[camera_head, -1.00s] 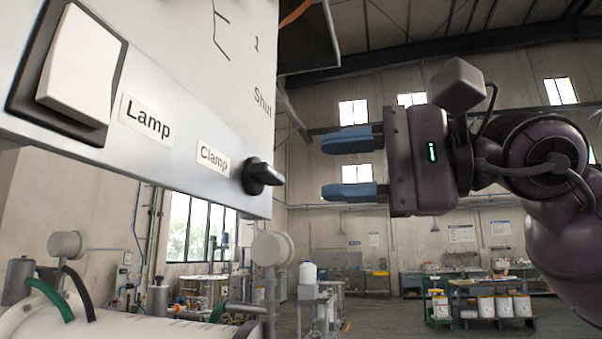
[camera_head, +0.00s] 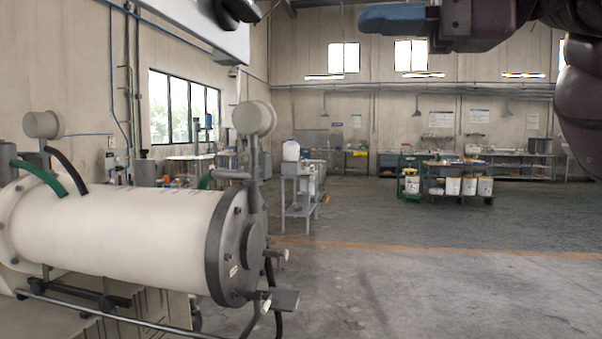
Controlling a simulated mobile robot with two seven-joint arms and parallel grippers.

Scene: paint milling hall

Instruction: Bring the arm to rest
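My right gripper (camera_head: 392,17) is at the top edge of the head view, its arm coming in from the right. One blue finger shows, pointing left. The other finger is cut off by the frame's top edge. The visible finger sits low on the gripper body, as it did when both fingers showed apart, and nothing is seen touching it. My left gripper is not in view. The underside of the control box (camera_head: 190,22) shows at the top left, apart from the gripper. Its lamp switch and labels are out of view.
A white horizontal mill drum (camera_head: 120,235) with a dark end flange fills the lower left. A bench (camera_head: 296,205) with a white container stands beyond it. A dark table (camera_head: 455,183) with several buckets is at the back right. The floor (camera_head: 430,290) at front right is clear.

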